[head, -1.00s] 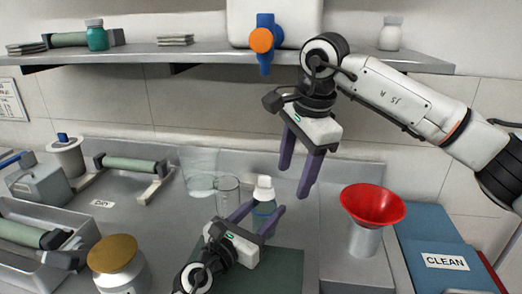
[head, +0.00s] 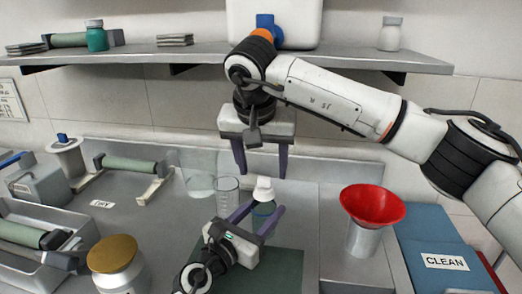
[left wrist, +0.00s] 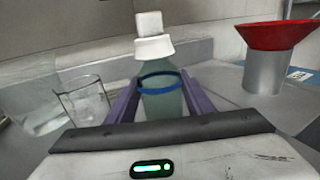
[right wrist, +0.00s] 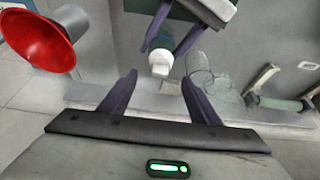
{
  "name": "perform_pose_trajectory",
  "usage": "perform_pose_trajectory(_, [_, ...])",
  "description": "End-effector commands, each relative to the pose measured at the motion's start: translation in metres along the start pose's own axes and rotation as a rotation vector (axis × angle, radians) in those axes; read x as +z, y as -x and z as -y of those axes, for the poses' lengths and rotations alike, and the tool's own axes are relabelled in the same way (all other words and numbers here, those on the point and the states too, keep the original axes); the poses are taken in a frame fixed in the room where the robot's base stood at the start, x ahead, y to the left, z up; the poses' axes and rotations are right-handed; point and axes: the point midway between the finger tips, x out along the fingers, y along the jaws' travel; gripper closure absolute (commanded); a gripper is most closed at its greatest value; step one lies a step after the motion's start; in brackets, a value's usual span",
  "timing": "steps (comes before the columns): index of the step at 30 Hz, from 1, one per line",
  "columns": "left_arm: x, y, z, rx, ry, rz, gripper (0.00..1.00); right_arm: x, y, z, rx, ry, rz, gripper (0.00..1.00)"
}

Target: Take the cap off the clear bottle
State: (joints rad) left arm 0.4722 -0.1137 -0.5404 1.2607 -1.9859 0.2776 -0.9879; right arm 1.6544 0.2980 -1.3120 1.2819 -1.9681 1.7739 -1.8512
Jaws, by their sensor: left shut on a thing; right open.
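The clear bottle (left wrist: 162,104) stands upright with greenish contents and a blue band. Its white cap (left wrist: 152,38) is on top, and it also shows in the head view (head: 263,189). My left gripper (head: 259,214) is shut on the bottle's body, one finger on each side, below the cap. My right gripper (head: 263,173) is open and empty above the bottle, fingers pointing down. In the right wrist view, the cap (right wrist: 161,63) appears between and beyond the fingertips, apart from them.
A clear glass beaker (head: 228,190) stands just left of the bottle, with a larger clear vessel (head: 198,180) behind it. A red funnel (head: 372,205) sits on a grey cylinder at the right. A gold-lidded jar (head: 115,258) is at front left. A shelf (head: 330,62) runs above.

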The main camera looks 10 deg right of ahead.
Motion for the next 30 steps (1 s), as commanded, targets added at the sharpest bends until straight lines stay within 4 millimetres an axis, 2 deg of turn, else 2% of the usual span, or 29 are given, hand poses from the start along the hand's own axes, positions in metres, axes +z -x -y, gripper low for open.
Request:
perform_pose_trajectory(3, [-0.001,0.0,0.0,0.0,-0.001,-0.002,0.93,0.001,-0.023,-0.001,0.001,-0.001,0.004,0.44])
perform_pose_trajectory(9, [-0.001,0.0,0.0,0.0,-0.001,-0.002,0.93,0.0,-0.047,-0.001,0.001,-0.002,0.001,0.44])
perform_pose_trajectory(14, [-0.001,0.0,0.0,0.0,-0.001,-0.002,0.93,0.0,-0.055,0.0,-0.001,-0.001,0.0,0.44])
perform_pose_trajectory(22, [-0.001,0.0,0.0,0.0,-0.001,-0.002,0.93,0.0,-0.056,0.0,-0.001,-0.001,0.0,0.44])
perform_pose_trajectory(30, [-0.001,0.0,0.0,0.0,-0.001,-0.002,0.93,0.0,-0.056,0.0,0.0,-0.002,0.0,0.89])
